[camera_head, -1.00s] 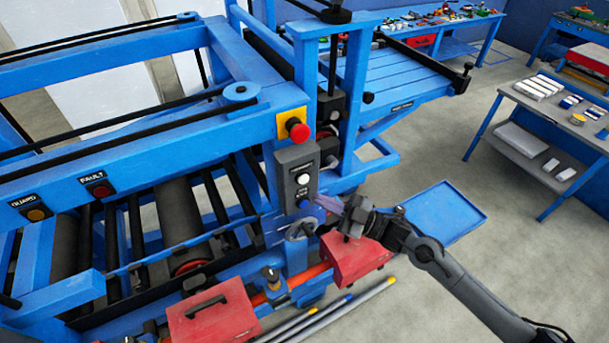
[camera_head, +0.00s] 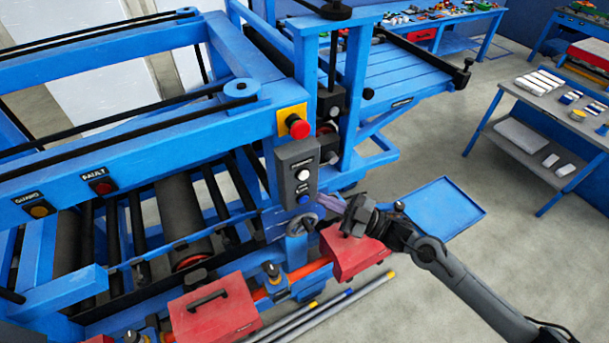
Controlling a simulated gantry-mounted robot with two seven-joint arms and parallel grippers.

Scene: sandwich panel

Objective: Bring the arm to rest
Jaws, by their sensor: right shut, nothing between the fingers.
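My right gripper (camera_head: 322,202) is shut and empty. Its arm (camera_head: 425,252) comes in from the lower right, and the fingers point left, close to the lower part of the grey control box (camera_head: 297,170). A white button (camera_head: 302,174) and a blue button (camera_head: 304,199) sit on that box. I cannot tell whether the fingertips touch anything, but the blue button shows clear of them. My left gripper does not show.
A blue frame machine with rollers (camera_head: 180,220) fills the left. A red stop button (camera_head: 297,126) is above the box. Red toolboxes (camera_head: 213,308) (camera_head: 352,252) and loose rods (camera_head: 340,312) lie below. A blue tray (camera_head: 440,208) is on the floor, with open floor to the right.

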